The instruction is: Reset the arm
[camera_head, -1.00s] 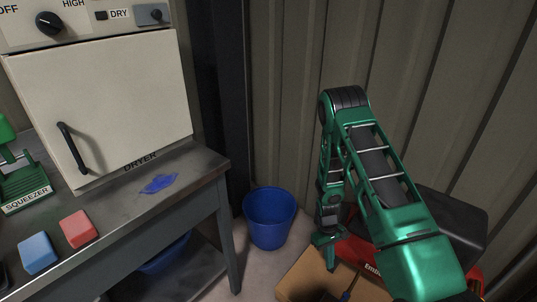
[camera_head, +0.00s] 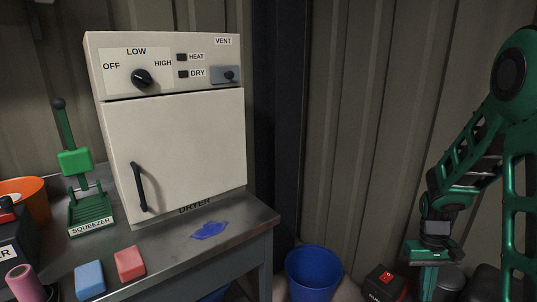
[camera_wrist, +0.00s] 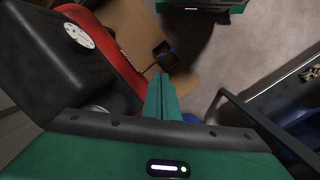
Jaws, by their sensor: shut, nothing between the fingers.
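My green arm stands at the right of the head view, folded with its wrist pointing down. My gripper (camera_head: 428,284) hangs at the lower right, above the floor and apart from the bench. In the wrist view my gripper (camera_wrist: 161,88) shows its two green fingers pressed together. The fingers are shut and hold nothing. The lowest part of the gripper is cut off by the bottom edge of the head view.
A cream dryer (camera_head: 180,150) with a closed door stands on a metal bench (camera_head: 235,212). A green squeezer (camera_head: 85,200), a blue block (camera_head: 90,279) and a red block (camera_head: 130,263) are on it. A blue bucket (camera_head: 313,272) stands on the floor. A red machine (camera_wrist: 112,62) is beside the gripper.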

